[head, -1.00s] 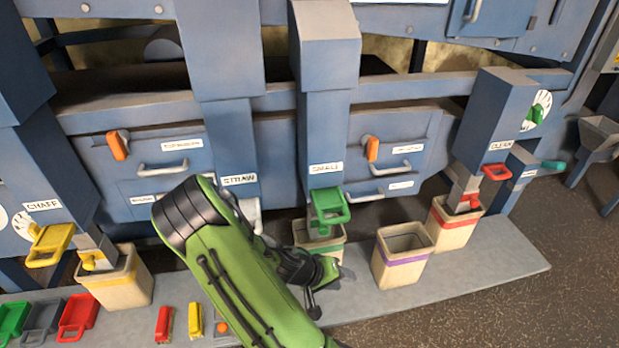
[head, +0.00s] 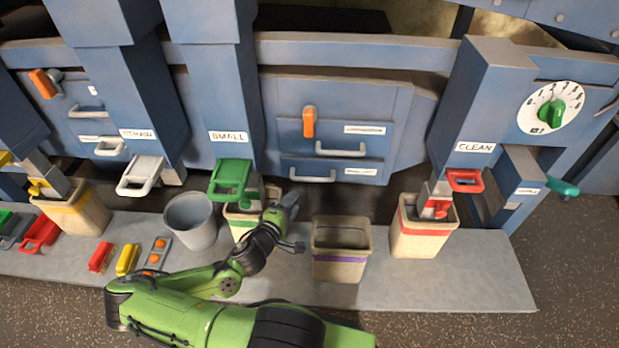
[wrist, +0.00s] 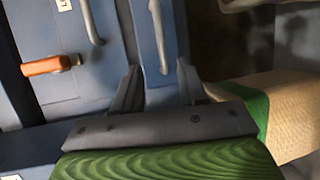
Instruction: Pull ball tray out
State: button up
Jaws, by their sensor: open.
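The right-hand blue panel has a shallow lower drawer (head: 332,168) with a pale bar handle (head: 313,179). Its small label (head: 361,172) is too small to read, so I cannot confirm that it is the ball tray. In the wrist view the handle (wrist: 160,40) lies ahead, in line with the gap between my fingers. My gripper (head: 292,202) is open and empty, just below and left of this handle in the head view, apart from it. In the wrist view my gripper (wrist: 158,85) shows both fingers spread. The drawer looks shut.
Above the drawer is a door (head: 375,115) with an orange latch (head: 309,122) and its own handle (head: 341,151). Below stand a green-banded bin (head: 240,222), partly behind my arm, a purple-banded bin (head: 341,250) and a grey bucket (head: 193,222). A green tray handle (head: 230,178) is close left.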

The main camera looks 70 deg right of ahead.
aim_at(313, 178)
jog(key=b+x, duration=0.2)
jog(key=x, duration=1.2)
jog(key=shift+s+d, duration=0.1)
grip_shut()
